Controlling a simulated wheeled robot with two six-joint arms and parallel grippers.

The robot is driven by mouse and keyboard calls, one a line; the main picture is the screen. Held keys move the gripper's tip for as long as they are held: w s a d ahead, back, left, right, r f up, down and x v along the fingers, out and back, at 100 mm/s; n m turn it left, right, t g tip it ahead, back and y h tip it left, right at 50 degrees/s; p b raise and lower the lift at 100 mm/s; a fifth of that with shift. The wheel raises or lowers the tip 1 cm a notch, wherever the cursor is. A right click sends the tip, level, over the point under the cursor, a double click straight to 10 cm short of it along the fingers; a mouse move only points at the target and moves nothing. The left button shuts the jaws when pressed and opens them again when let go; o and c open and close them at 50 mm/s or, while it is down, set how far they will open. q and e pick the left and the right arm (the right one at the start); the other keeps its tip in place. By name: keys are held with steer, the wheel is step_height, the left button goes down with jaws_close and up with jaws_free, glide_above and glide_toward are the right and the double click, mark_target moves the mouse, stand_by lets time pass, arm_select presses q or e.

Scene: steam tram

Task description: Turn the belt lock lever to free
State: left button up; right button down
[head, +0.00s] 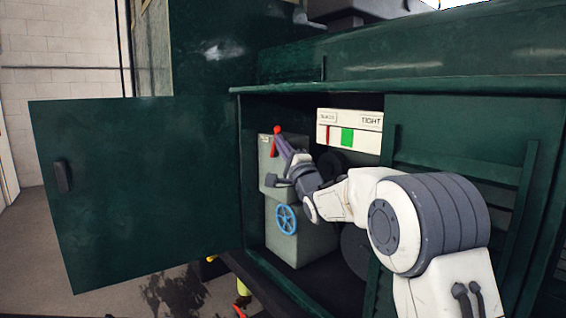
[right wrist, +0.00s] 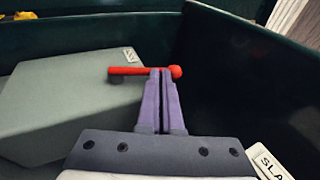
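The red belt lock lever (head: 275,141) is on a grey-green box in the open cabinet, its round knob at the top in the head view. It also shows in the right wrist view as a red rod (right wrist: 125,71) lying across the picture, knob at the right. My right gripper (head: 281,140) is at the lever. Its purple fingers (right wrist: 161,70) are close together, with their tips over the rod near the knob. I cannot tell whether they touch it. A small label (right wrist: 130,53) on the box is unreadable. My left gripper is out of view.
A blue handwheel (head: 287,219) is below the lever. A SLACK–TIGHT gauge (head: 350,129) with red and green marks is to the right. The cabinet door (head: 140,190) stands open at left. A dark green wall (right wrist: 250,90) is close right of the lever in the wrist view.

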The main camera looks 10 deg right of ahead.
steer(key=b+v, duration=0.3)
steer(key=v, duration=0.4)
steer(key=s+a+f+n+g+h+p, duration=0.2)
steer(key=s+a+f+n+g, duration=0.35)
steer(key=s+f, duration=0.25)
steer(key=s+a+f+n+g+h+p, duration=0.1)
steer(key=s+a+f+n+g+p, duration=0.35)
steer(key=s+f, duration=0.45)
steer(key=s+d+f+n+g+h, duration=0.1)
steer(key=s+f+n+g, duration=0.2)
steer(key=s, duration=0.6)
steer(key=s+d+f+n+g+h, duration=0.1)
steer(key=s+d+f+n+g, duration=0.1)
steer(key=s+n+g, duration=0.3)
steer(key=s+d+f+n+g+h, duration=0.1)
steer(key=s+d+f+n+g, duration=0.1)
steer(key=s, duration=1.2)
steer(key=f+n+g, duration=0.1)
steer(key=n, duration=0.1)
steer(key=shift+f+n+g+p, duration=0.3)
steer(key=shift+g+p, duration=0.05)
steer(key=shift+g, duration=0.05)
